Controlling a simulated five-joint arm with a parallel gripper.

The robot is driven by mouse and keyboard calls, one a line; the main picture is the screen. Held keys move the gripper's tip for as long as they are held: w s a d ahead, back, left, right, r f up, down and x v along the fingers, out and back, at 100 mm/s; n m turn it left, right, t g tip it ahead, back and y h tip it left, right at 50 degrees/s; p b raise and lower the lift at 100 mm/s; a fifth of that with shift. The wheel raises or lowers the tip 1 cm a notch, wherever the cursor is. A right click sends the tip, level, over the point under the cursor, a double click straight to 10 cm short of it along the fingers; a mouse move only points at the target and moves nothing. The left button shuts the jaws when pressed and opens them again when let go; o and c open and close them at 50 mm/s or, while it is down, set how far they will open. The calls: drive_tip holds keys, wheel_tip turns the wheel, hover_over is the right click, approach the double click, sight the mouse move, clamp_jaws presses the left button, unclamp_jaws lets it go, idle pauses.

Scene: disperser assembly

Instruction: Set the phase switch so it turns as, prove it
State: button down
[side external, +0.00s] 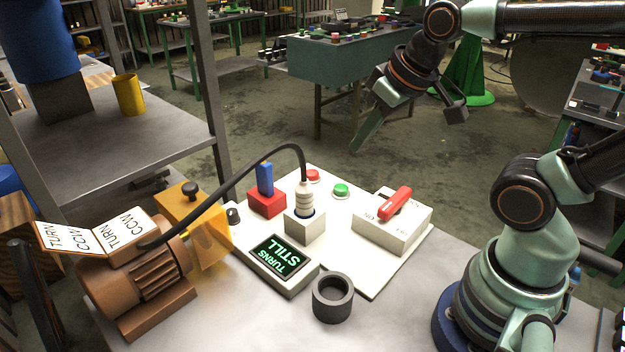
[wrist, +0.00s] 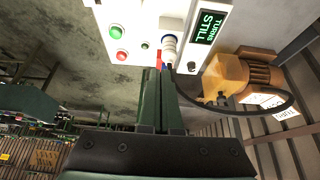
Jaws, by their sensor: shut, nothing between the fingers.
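The phase switch is probably the pale box (side external: 385,236) with a red lever (side external: 395,203) slanting across its top, at the board's right. Its markings are too small to read. The display (side external: 281,257) reads "TURNS STILL" in green; it also shows in the wrist view (wrist: 209,27). The brown motor (side external: 140,285) carries a card (side external: 97,232) reading "TURN CCW". A white plug (side external: 304,195) with a black cable stands in a pale socket box (side external: 304,228). My gripper (side external: 356,148) is shut and empty, above and behind the board; its green fingers show in the wrist view (wrist: 160,75).
A red box with an upright blue lever (side external: 265,180), a red button (side external: 312,176) and a green button (side external: 341,190) sit on the white board. A dark ring (side external: 332,298) stands at its front edge. A yellow guard (side external: 195,212) adjoins the motor. The cable arches above the board.

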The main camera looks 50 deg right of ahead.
drive_tip(key=c, duration=0.7)
unclamp_jaws()
drive_tip(key=shift+w+r, duration=0.15)
drive_tip(key=shift+w, duration=0.05)
drive_tip(key=shift+o, duration=0.9)
drive_tip(key=w+a+r+n+g, duration=0.1)
drive_tip(key=w+a+r+n, duration=0.1)
drive_tip(key=w+n, duration=0.2)
drive_tip(key=shift+w+r, duration=0.15)
drive_tip(key=shift+w, duration=0.8)
drive_tip(key=n+g, duration=0.5)
drive_tip(key=n, duration=0.9)
hover_over(231, 211)
wheel_tip(231, 211, down, 11)
wheel_tip(231, 211, down, 12)
clamp_jaws()
